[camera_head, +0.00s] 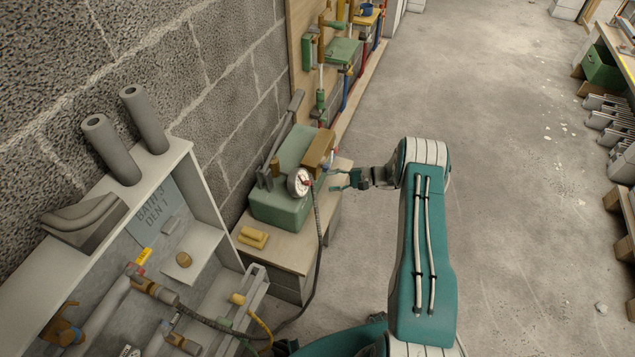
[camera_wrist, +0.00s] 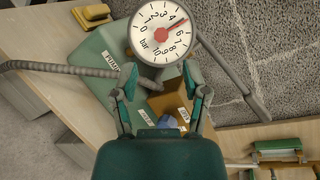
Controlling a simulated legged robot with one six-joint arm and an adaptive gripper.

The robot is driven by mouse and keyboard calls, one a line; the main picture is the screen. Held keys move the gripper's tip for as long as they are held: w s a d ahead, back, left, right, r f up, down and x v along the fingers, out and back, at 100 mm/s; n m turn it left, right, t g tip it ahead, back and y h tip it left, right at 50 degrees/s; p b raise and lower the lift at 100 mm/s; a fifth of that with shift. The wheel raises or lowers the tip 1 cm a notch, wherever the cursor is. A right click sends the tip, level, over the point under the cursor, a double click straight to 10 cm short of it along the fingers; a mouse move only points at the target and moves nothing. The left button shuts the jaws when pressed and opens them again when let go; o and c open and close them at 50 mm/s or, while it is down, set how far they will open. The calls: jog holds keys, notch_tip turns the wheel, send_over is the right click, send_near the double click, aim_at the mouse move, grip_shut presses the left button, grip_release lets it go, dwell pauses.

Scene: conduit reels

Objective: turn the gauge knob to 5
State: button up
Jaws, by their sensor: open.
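The gauge (camera_head: 299,181) has a round white dial and stands at the front of a green pump unit (camera_head: 283,208). In the wrist view the gauge (camera_wrist: 150,24) shows "bar", and its red needle points up-right between 4 and 6, covering the numeral there. A blue rounded part (camera_wrist: 167,121), possibly the knob, shows just beyond my palm, partly hidden; I cannot tell its setting. My gripper (camera_head: 337,179) is open, right of the gauge. In the wrist view my gripper (camera_wrist: 162,80) has its fingers apart, below the dial, with nothing visibly clamped.
The pump stands on a wooden-topped cabinet (camera_head: 289,254) against a block wall. A dark hose (camera_head: 321,225) runs down from near the gauge. A yellow block (camera_head: 252,237) lies at the cabinet's front left. An open grey box (camera_head: 208,243) with pipes stands nearer left.

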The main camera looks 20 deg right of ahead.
jog(key=shift+v, duration=2.35)
jog(key=s+a+r+n+g+h, duration=0.1)
jog(key=s+a+r+n+h, duration=0.15)
jog(key=r, duration=0.65)
jog(key=s+a+r+n+g+h, duration=0.1)
jog(key=s+a+r+g+h, duration=0.2)
jog(key=r, duration=0.6)
jog(key=s+a+r+n+h, duration=0.2)
jog(key=a+r, duration=0.2)
jog(key=r, duration=0.5)
jog(key=s+a+r+n+t+h, duration=0.1)
jog(key=s+r+h, duration=0.3)
jog(key=s, duration=0.9)
jog(key=s+a+r+n+t+h, duration=0.1)
jog(key=s+r+n+t+h, duration=0.2)
jog(key=s+r, duration=0.4)
jog(key=s+t+h, duration=0.1)
jog(key=s, duration=0.5)
jog(key=shift+a, duration=0.2)
jog(key=shift+a, duration=0.2)
